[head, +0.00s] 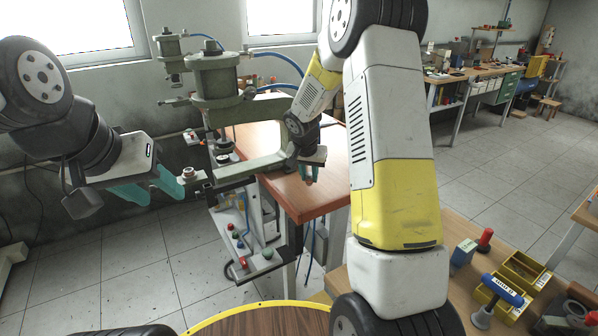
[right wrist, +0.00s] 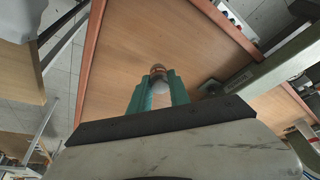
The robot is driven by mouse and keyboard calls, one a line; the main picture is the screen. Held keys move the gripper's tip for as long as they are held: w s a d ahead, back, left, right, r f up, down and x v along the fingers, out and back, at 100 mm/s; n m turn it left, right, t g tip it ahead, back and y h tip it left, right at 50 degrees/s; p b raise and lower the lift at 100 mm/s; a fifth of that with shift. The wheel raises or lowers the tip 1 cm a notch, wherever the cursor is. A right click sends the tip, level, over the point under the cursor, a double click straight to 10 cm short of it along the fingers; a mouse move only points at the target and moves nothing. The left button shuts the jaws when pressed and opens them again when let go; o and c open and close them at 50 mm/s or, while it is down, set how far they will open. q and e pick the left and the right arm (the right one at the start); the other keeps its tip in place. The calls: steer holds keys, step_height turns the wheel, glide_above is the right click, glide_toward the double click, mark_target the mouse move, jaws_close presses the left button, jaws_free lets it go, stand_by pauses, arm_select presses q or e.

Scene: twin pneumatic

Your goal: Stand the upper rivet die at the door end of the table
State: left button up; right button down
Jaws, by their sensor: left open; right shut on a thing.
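The upper rivet die (right wrist: 158,72) is a small grey cylinder with a copper-brown end. It sits between the teal fingers of my right gripper (right wrist: 157,92), which is shut on it. In the head view this gripper (head: 309,172) hangs over the reddish-brown wooden table (head: 322,197), near its front right corner; the die is mostly hidden there. The tabletop (right wrist: 200,40) fills much of the wrist view behind the die. I cannot tell whether the die touches it. My left gripper (head: 150,187) is open and empty, left of the press's lower arm, near a small round metal piece (head: 188,174).
A control box with buttons (head: 265,255) hangs below.

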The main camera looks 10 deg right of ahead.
steer(key=shift+f, duration=0.65)
steer(key=shift+f, duration=0.1)
steer(key=c, duration=1.2)
jaws_free()
steer(key=shift+c, duration=0.2)
steer(key=s+d+v, duration=0.1)
steer(key=s+v, duration=0.1)
steer(key=v, duration=0.7)
steer(key=s+d+f+v, duration=0.1)
steer(key=v, duration=0.9)
steer(key=s+a+r+n+y, duration=0.1)
steer(key=s+r+n, duration=0.1)
steer(key=s, duration=0.6)
steer(key=s+a+r+n+t+y, duration=0.1)
steer(key=s+r+n, duration=0.1)
steer(key=s, duration=0.5)
steer(key=s+a+r+n+t+y, duration=0.1)
steer(key=s+r+y, duration=0.1)
steer(key=s, duration=0.6)
steer(key=shift+s+a+r+n, duration=0.3)
steer(key=shift+s+n, duration=0.05)
steer(key=shift+n, duration=0.05)
